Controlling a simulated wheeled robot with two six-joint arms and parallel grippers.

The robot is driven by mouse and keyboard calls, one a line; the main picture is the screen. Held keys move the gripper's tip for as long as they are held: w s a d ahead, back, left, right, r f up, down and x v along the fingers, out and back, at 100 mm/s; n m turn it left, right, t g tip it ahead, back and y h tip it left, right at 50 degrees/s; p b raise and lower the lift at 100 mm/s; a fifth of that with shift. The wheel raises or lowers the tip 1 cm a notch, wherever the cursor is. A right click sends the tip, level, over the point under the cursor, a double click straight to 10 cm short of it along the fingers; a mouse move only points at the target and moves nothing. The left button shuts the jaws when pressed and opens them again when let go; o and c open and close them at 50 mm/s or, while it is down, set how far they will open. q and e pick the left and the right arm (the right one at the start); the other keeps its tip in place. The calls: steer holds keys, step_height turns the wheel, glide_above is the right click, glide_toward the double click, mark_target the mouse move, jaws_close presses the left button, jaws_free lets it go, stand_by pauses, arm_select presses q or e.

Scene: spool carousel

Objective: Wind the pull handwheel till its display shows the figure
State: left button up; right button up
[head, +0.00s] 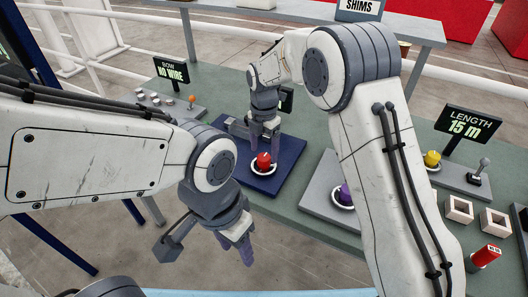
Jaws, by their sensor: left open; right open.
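A red knob (263,163) in a white ring stands on a dark blue plate (287,165) on the bench. It may be the pull handwheel, but no label for it is readable. My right gripper (265,146) points down just above the red knob, fingers apart; whether they touch it I cannot tell. A small dark display (287,101) behind my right gripper is mostly hidden, its figure unreadable. My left gripper (236,251) is open and empty, low in front of the bench's near edge.
A purple knob (346,194) on a grey plate is partly behind my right arm. A yellow knob (432,158) and a lever (481,169) stand near the LENGTH display (465,125), reading 15 m. The BOW display (172,71) reads NO WIRE. White square holders (459,208) sit at right.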

steer(key=shift+f, duration=1)
steer(key=shift+c, duration=0.3)
jaws_close()
steer(key=shift+m, duration=0.3)
